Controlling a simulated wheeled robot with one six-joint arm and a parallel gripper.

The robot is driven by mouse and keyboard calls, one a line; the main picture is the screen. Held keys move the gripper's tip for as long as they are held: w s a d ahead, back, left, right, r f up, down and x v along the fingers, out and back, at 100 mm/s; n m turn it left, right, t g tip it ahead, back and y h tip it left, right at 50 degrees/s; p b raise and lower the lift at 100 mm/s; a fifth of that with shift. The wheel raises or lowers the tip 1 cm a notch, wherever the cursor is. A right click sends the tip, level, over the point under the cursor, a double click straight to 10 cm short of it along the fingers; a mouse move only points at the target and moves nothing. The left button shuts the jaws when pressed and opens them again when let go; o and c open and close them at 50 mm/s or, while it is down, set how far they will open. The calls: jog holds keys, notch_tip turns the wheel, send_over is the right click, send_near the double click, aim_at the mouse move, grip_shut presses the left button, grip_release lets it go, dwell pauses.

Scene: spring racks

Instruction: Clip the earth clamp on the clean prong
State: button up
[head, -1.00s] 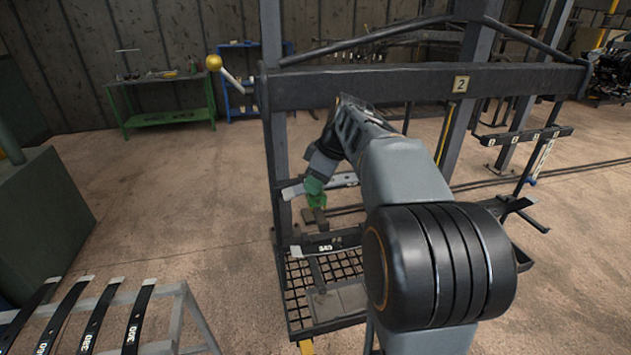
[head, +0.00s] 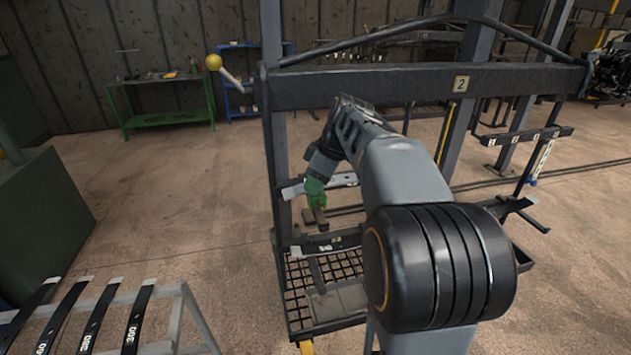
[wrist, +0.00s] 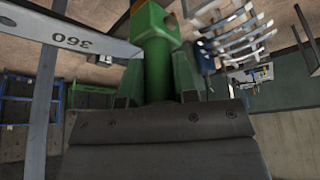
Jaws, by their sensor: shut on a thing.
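The earth clamp is a green block with a rounded stem (wrist: 155,70). It stands in the middle of the wrist view, and its green also shows in the head view (head: 316,191). My gripper (head: 318,182) is shut on it, inside the rack frame. A pale bar (head: 345,180) passes just behind the clamp; I cannot tell whether they touch. I cannot tell which prong is the clean one, and the clamp's biting end is not clear.
The rack's dark top beam (head: 400,86) with plate 2 crosses above my arm. A mesh tray (head: 298,297) and a dark leaf (head: 315,249) lie below the gripper. Several numbered leaves (head: 97,318) rest on a stand at the lower left.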

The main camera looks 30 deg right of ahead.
jog(key=shift+f+b, duration=0.6)
jog(key=shift+f, duration=0.1)
jog(key=o, duration=0.9)
jog(key=v, duration=1.4)
jog(key=s+a+f+m+h, duration=0.1)
jog(key=s+a+f+m, duration=0.2)
jog(key=f, duration=0.4)
jog(key=s+a+f+m+t+h, duration=0.1)
jog(key=s+a+f+m, duration=0.2)
jog(key=s+a+f, duration=0.2)
jog(key=s+a+f+m+h, duration=0.1)
jog(key=s+a+f+m, duration=0.2)
jog(key=f, duration=0.7)
jog(key=shift+s+a+f, duration=0.2)
jog(key=shift+s+a, duration=0.2)
jog(key=shift+a, duration=0.1)
jog(key=shift+s+a+f, duration=0.15)
jog(key=shift+s+a, duration=0.25)
jog(key=shift+a, duration=0.1)
